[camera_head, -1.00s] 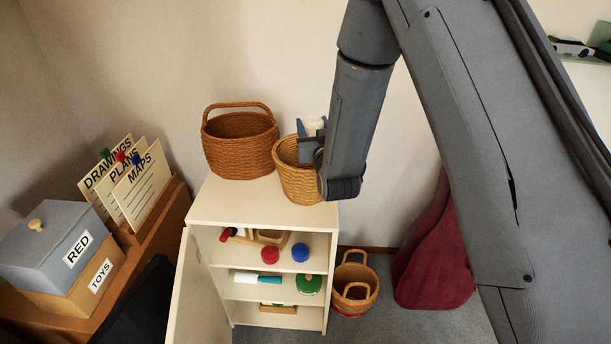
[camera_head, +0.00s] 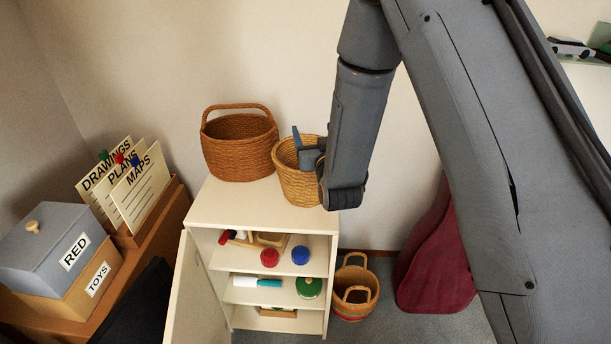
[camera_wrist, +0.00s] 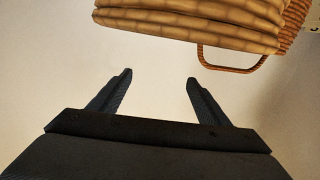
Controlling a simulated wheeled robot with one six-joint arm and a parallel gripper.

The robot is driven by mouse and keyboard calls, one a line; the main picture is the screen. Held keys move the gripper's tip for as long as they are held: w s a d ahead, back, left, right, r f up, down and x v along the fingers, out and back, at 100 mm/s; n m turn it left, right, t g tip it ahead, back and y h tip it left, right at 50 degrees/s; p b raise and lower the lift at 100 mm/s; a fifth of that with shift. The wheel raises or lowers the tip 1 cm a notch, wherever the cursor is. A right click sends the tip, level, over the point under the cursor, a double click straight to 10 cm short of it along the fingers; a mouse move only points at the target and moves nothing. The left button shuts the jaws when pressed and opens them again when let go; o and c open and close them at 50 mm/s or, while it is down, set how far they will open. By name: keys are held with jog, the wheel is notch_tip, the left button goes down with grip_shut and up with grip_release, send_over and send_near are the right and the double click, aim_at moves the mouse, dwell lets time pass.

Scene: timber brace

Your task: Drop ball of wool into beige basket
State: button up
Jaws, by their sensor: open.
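The beige basket (camera_head: 298,186) stands upright on top of the white cabinet, right beside a darker brown basket. My gripper (camera_head: 303,143) is over the right part of the beige basket's rim, its wrist on the basket's right side. In the wrist view my gripper (camera_wrist: 160,75) is open, with nothing between the fingers. Beige wicker (camera_wrist: 205,22) crosses the top of that view, apart from the fingertips. No ball of wool is visible now; the bottom inside of the beige basket is hidden.
The brown basket (camera_head: 238,150) with a handle stands on the white cabinet (camera_head: 225,207). The cabinet's shelves hold small coloured items. A striped basket (camera_head: 350,305) and a dark red guitar-shaped case (camera_head: 432,265) are on the floor to the right. Labelled boxes (camera_head: 60,250) stand at left.

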jog(key=b+v, duration=0.2)
jog(key=v, duration=0.4)
jog(key=shift+s+d, duration=0.1)
jog(key=shift+s, duration=0.15)
jog(key=shift+w+d, duration=0.1)
jog(key=shift+d, duration=0.1)
jog(key=s+d+f+m+g+h, duration=0.1)
jog(key=s+d+f+g+h, duration=0.25)
jog(key=d+g, duration=0.45)
jog(key=s+d+g, duration=0.4)
jog(key=s, duration=0.6)
jog(key=s+d+f+m+g, duration=0.1)
jog(key=s+d+g, duration=0.3)
jog(key=s, duration=0.7)
jog(key=shift+s+d+m, duration=0.2)
jog(key=shift+d+m, duration=0.1)
jog(key=shift+d, duration=0.55)
